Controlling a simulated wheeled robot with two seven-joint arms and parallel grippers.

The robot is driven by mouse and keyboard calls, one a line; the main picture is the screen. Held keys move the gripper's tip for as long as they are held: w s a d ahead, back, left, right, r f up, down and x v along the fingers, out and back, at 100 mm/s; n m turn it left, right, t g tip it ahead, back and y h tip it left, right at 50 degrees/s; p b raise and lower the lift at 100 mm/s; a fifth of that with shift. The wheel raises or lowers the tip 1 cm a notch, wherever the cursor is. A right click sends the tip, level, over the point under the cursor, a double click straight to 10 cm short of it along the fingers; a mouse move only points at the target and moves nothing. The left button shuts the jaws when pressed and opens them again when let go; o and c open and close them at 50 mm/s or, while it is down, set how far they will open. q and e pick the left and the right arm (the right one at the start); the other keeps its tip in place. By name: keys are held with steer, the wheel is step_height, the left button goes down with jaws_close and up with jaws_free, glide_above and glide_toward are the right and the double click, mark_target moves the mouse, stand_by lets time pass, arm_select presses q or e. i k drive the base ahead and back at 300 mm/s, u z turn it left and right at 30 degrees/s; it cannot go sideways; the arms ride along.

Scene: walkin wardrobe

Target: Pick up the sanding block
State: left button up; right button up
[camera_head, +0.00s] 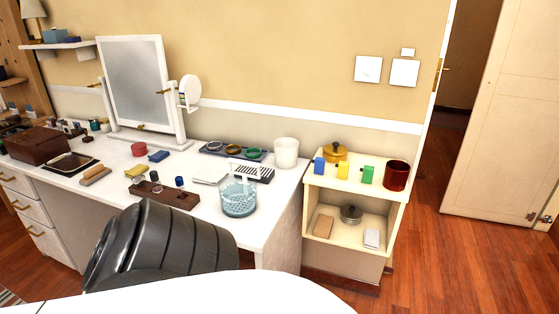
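I cannot tell for sure which thing is the sanding block. A tan block with a greyish lower part (96,176) lies on the white desk (237,229) at the left, beside a dark tray. A plain tan block (323,226) rests in the lower compartment of the cream shelf unit (347,264), left of a lidded metal pot. Either could be it. Both stand free, with nothing on top. Neither of my grippers shows in the head view.
A dark ribbed shape, seemingly a chair back (165,243), stands before the desk. A mirror (135,85), wooden box (38,146), glass bowl (239,198) and white cup (286,153) stand on the desk. Wooden floor (440,270) is clear at right.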

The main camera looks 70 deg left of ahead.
mark_target(323, 229)
steer(key=u, duration=1.95)
